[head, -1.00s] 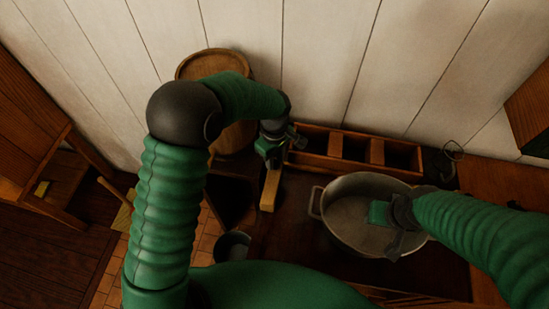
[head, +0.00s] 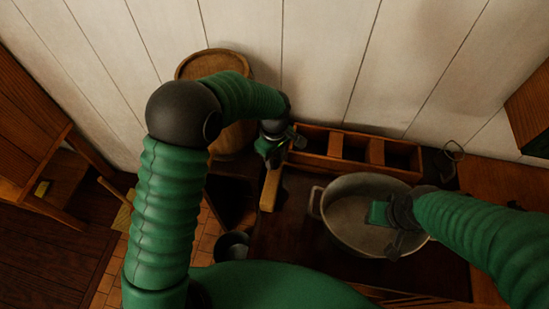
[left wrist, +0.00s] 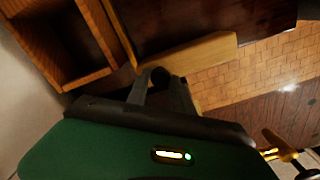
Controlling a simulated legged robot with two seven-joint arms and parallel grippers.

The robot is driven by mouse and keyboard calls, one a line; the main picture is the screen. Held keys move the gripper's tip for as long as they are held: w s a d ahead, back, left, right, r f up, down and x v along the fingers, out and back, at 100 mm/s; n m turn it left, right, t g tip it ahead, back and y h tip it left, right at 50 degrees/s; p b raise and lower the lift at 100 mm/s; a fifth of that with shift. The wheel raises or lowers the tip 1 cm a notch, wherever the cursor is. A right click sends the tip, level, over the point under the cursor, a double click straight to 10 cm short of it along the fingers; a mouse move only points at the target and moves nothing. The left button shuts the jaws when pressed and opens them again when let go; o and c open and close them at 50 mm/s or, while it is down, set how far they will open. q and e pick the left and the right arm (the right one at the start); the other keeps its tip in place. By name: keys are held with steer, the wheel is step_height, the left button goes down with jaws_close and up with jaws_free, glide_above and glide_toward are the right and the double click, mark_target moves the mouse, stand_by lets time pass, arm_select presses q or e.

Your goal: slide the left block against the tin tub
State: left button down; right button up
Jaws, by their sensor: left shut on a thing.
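The left block, a pale wooden bar (head: 270,190), lies near the left edge of the dark counter. My left gripper (head: 273,162) is at its far end and shut on it. In the left wrist view the block (left wrist: 200,52) extends right from the dark fingers (left wrist: 162,84). The tin tub (head: 341,191), a wide grey metal pot with a loop handle, stands to the right of the block with a clear gap between them. My right gripper (head: 395,232) hangs over the tub; its finger opening is unclear.
A wooden compartment box (head: 320,161) stands along the wall behind the block and tub; it shows in the left wrist view (left wrist: 62,85). A round wooden barrel (head: 232,140) is at the back left. A small metal pail (head: 232,246) sits below the counter's left edge.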

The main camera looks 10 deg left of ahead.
arm_select(q)
steer(key=shift+s+d, duration=0.1)
steer(key=shift+s, duration=0.05)
steer(key=d, duration=1.5)
steer(key=shift+p, duration=0.35)
steer(key=shift+d, duration=0.1)
steer(key=c, duration=1.5)
jaws_free()
steer(key=o, duration=0.4)
steer(key=shift+s, duration=0.1)
